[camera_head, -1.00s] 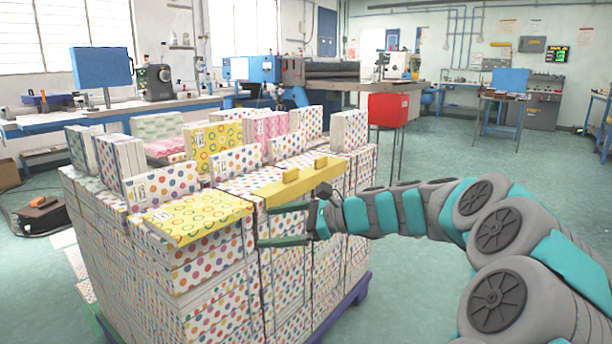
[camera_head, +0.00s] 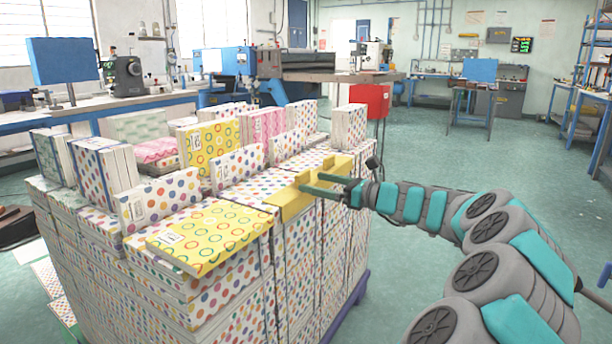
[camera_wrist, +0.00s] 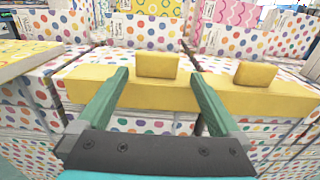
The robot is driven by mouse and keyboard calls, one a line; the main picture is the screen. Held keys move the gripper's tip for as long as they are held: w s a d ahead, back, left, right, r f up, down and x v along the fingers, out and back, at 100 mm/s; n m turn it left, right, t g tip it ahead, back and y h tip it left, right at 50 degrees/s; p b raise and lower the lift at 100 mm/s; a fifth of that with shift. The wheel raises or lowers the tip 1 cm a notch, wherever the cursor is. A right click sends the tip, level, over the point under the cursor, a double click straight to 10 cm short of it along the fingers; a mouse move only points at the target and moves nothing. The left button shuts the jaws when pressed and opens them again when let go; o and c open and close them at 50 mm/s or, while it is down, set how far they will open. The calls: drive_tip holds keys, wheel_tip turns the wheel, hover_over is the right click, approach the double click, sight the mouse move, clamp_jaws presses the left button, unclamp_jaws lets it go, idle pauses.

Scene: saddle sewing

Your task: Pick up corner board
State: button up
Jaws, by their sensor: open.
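The yellow corner board (camera_head: 287,204) lies along the top edge of the stack of dotted boxes, on the side toward my arm. In the wrist view the corner board (camera_wrist: 245,98) spans the picture and carries a left yellow block (camera_wrist: 157,65) and a right yellow block (camera_wrist: 255,74). My gripper (camera_head: 311,182) is open, with its green fingers pointing at the board. In the wrist view my gripper (camera_wrist: 161,74) has its fingertips on either side of the left block, with gaps between. In the head view the fingers partly hide the board.
The stack of dotted boxes (camera_head: 240,290) fills the lower left. Books stand upright on it, and a yellow circle-patterned book (camera_head: 210,235) lies flat near its front. A red box (camera_head: 371,101) stands behind. The floor (camera_head: 450,165) to the right is clear.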

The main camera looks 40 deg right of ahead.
drive_tip(key=x, duration=0.7)
drive_tip(key=shift+a+r, duration=0.1)
drive_tip(key=shift+a, duration=0.2)
drive_tip(key=shift+c, duration=0.2)
drive_tip(key=c, duration=1.5)
